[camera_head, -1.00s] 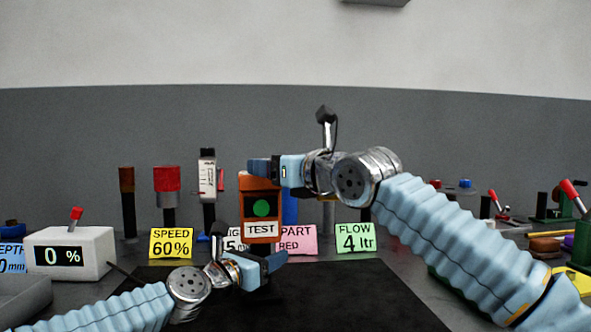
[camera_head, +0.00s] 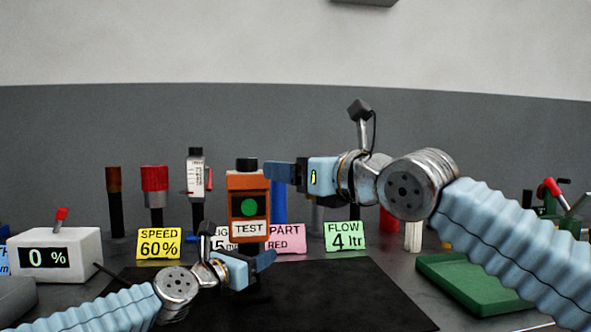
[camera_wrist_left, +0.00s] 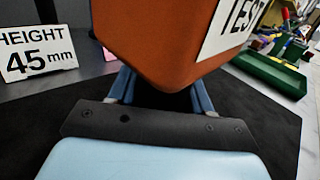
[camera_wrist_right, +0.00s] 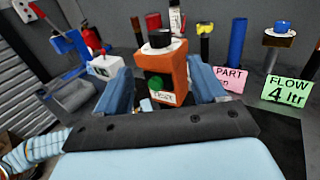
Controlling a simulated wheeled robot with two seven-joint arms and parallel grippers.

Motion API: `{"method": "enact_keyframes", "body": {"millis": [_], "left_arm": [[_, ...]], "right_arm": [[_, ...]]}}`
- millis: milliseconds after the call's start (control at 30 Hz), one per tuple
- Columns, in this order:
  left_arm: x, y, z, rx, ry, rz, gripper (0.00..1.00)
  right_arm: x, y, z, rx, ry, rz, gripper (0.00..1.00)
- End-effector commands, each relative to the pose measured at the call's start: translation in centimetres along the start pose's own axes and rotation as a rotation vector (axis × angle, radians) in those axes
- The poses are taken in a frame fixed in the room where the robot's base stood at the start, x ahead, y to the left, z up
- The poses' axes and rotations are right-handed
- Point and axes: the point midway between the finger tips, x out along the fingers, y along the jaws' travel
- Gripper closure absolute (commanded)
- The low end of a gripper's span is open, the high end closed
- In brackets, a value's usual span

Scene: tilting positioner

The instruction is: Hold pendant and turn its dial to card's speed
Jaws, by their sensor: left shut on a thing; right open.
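The orange pendant (camera_head: 247,205) stands upright above the black mat, with a black dial (camera_head: 247,164) on top, a green round light and a TEST label. My left gripper (camera_head: 262,266) is shut on its lower end; the pendant fills the top of the left wrist view (camera_wrist_left: 165,45). My right gripper (camera_head: 280,172) is open and empty, to the right of the dial. The right wrist view shows the pendant (camera_wrist_right: 167,72) and dial (camera_wrist_right: 160,40) between its fingers, farther off. The yellow speed card (camera_head: 158,243) reads SPEED 60%. A white box (camera_head: 60,254) with a red lever displays 0 %.
Behind the pendant stand the pink PART RED card (camera_head: 286,239) and the green FLOW 4 ltr card (camera_head: 345,237). A HEIGHT 45 mm card (camera_wrist_left: 37,52) is partly hidden in the head view. A green tray (camera_head: 475,285) lies at right. The black mat (camera_head: 345,295) is clear at right.

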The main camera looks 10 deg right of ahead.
Motion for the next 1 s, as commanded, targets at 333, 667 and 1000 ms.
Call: {"method": "enact_keyframes", "body": {"millis": [333, 667, 1000], "left_arm": [[0.0, 0.0, 0.1, -0.001, -0.001, 0.000, 1.00], [0.0, 0.0, 0.1, -0.001, -0.001, -0.001, 1.00], [0.0, 0.0, 0.1, -0.001, -0.001, 0.000, 1.00]], "right_arm": [[0.0, 0.1, 0.0, 0.003, 0.000, 0.001, 0.30], [2.2, 1.9, -1.8, 0.540, 0.056, 0.012, 0.30], [3.0, 3.3, -2.4, 1.666, 0.082, -0.036, 0.30]]}}
